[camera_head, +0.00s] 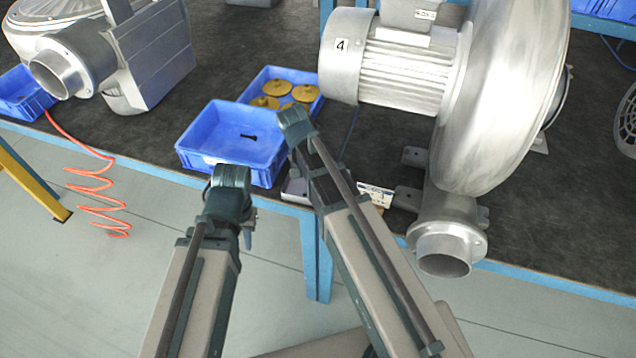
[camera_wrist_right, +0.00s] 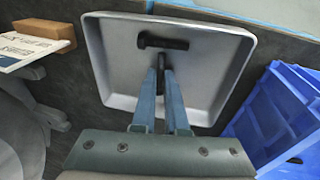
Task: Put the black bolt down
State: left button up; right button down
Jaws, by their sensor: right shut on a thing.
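In the right wrist view my right gripper (camera_wrist_right: 164,75) is shut on a small black bolt (camera_wrist_right: 160,62), seen nearly end-on between the fingertips. It is over a grey tray (camera_wrist_right: 105,72). Another dark bolt-shaped thing (camera_wrist_right: 165,43) lies crosswise in the tray just beyond the fingertips. I cannot tell how far the held bolt is above the tray floor. In the head view the tray is mostly hidden behind my right arm, as are the right fingers. My left gripper (camera_head: 248,232) hangs before the bench's front edge, and its jaw gap does not show.
A blue bin (camera_head: 205,150) with a black bolt (camera_head: 248,136) stands left of my right wrist. Behind it is a blue bin (camera_head: 318,103) of brass-coloured discs. A big blower (camera_head: 500,100) stands at the right. A white card (camera_head: 375,194) and wooden block (camera_wrist_right: 45,29) lie beside the tray.

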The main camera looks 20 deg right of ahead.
jog(key=shift+f, duration=0.15)
jog(key=c, duration=0.9)
grip_release()
jog(key=shift+c, duration=0.2)
jog(key=shift+a, duration=0.1)
jog(key=p+v, duration=1.2)
jog(key=s+a+n+y, duration=0.1)
jog(key=s+a+n, duration=0.6)
jog(key=s+n, duration=0.3)
jog(key=s, duration=0.4)
jog(key=shift+a, duration=0.2)
